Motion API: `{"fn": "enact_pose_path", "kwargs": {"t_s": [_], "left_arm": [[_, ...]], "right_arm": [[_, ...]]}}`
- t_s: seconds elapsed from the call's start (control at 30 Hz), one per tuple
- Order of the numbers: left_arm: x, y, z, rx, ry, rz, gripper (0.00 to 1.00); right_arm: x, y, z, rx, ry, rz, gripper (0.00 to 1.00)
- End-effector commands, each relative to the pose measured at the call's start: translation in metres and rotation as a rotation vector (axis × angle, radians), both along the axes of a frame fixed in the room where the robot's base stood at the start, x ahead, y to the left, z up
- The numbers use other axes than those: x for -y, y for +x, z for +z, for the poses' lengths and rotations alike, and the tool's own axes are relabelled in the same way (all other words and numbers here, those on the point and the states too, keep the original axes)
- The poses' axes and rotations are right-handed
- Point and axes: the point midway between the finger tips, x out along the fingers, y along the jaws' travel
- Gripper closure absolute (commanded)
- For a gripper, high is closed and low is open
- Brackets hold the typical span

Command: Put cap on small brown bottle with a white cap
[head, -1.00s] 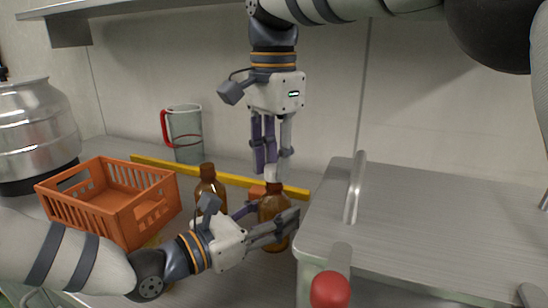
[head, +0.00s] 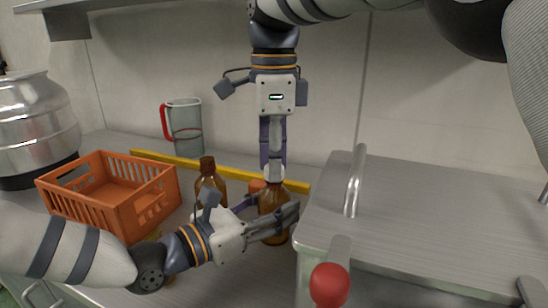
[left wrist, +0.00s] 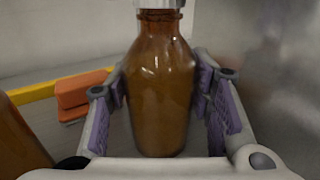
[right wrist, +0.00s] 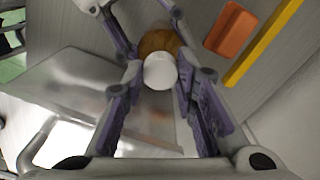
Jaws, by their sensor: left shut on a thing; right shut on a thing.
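The small brown bottle (head: 272,203) stands upright on the steel counter beside the steel cabinet. My left gripper (head: 277,213) is shut around its body from the left; the left wrist view shows the bottle (left wrist: 160,90) between the purple finger pads. The white cap (head: 274,174) is at the bottle's mouth, between the fingertips of my right gripper (head: 274,168), which points straight down from above. In the right wrist view the white cap (right wrist: 160,71) covers the bottle's top, slightly off the middle of its shoulder in the picture. Whether it is seated or threaded I cannot tell.
A second brown bottle (head: 208,178) stands just left of the held one. An orange crate (head: 120,205) is further left. An orange block (right wrist: 230,29) and a yellow bar (right wrist: 265,42) lie behind. The steel cabinet (head: 430,215) with a handle stands close on the right.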

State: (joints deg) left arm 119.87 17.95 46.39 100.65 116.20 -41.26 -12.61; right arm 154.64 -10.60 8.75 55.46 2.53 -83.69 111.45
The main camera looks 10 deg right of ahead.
Motion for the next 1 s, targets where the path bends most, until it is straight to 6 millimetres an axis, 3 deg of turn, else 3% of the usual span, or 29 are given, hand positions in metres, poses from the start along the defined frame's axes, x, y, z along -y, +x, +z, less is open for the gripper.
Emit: {"fn": "enact_pose_path", "kwargs": {"t_s": [0.1,0.2,0.33,0.47,0.7,0.73,0.8,1.0], "left_arm": [[0.0000,0.0001,0.0002,0.001,0.000,0.000,1.00],[0.0000,0.0000,0.0002,0.001,0.000,0.000,1.00],[0.0000,-0.0001,0.0002,0.001,0.000,0.000,1.00],[0.0001,-0.0002,0.0002,0.001,0.000,0.000,1.00],[0.0001,-0.0002,0.0001,0.000,0.000,0.000,1.00],[0.0001,-0.0002,0.0001,0.000,0.000,0.000,1.00],[0.0001,-0.0002,0.0001,0.000,0.000,0.000,1.00],[0.0001,-0.0003,0.0001,0.000,0.000,-0.001,1.00]], "right_arm": [[0.0003,0.0004,0.0001,0.005,-0.005,-0.468,0.84],[0.0004,0.0005,-0.0001,0.005,-0.005,-0.806,0.84],[0.0005,0.0004,-0.0002,0.004,-0.001,-1.073,0.84],[0.0007,0.0005,0.0000,0.002,0.000,-1.159,0.84],[0.0007,0.0005,0.0000,0.002,0.000,-1.159,0.84],[0.0008,0.0005,-0.0001,0.002,0.000,-1.159,0.67],[0.0007,0.0005,-0.0001,0.002,0.000,-1.158,0.54],[0.0005,0.0004,-0.0003,0.001,0.001,-1.157,0.54]]}}
